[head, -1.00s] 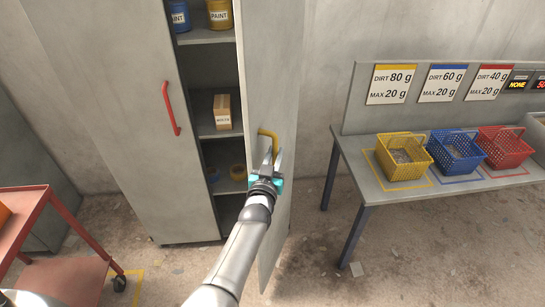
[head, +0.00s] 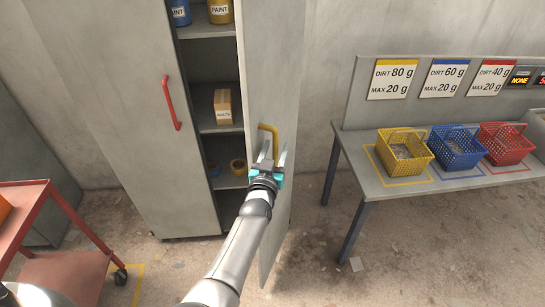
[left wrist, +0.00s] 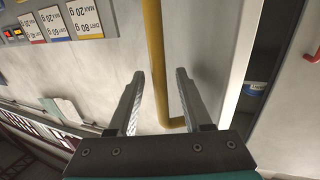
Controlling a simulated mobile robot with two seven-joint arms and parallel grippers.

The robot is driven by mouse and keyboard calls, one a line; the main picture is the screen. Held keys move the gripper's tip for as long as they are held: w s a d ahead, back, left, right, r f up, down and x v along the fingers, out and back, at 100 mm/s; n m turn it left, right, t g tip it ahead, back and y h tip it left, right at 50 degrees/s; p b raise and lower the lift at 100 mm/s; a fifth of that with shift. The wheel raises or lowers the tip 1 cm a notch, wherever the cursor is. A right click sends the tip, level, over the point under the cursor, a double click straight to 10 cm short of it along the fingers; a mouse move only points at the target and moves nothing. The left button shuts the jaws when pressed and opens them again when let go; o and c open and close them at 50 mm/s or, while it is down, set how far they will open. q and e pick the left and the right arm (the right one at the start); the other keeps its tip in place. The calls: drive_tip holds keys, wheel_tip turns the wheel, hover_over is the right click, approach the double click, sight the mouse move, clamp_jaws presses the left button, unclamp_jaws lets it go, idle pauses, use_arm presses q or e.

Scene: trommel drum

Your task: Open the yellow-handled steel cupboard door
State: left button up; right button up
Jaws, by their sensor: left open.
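The steel cupboard's right-hand door (head: 272,80) stands ajar, swung outward, with shelves showing through the gap. Its yellow handle (head: 268,130) is on the door's face. My left gripper (head: 274,152) is at the lower part of this handle with its fingers apart. In the left wrist view, the yellow handle (left wrist: 154,55) runs between the two open fingers (left wrist: 157,85), and neither finger seems to press on it. The door's edge shows to the right there. My right gripper is not in view.
The cupboard's left door, with a red handle (head: 171,104), is closed. Inside are paint tins (head: 219,11) and a box (head: 222,106). A table (head: 360,180) with yellow, blue and red baskets stands right. A red cart (head: 70,265) is at lower left.

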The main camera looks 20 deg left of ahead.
use_arm(q)
drive_tip(key=s+d, duration=0.2)
drive_tip(key=s, duration=1.3)
drive_tip(key=shift+p, duration=0.35)
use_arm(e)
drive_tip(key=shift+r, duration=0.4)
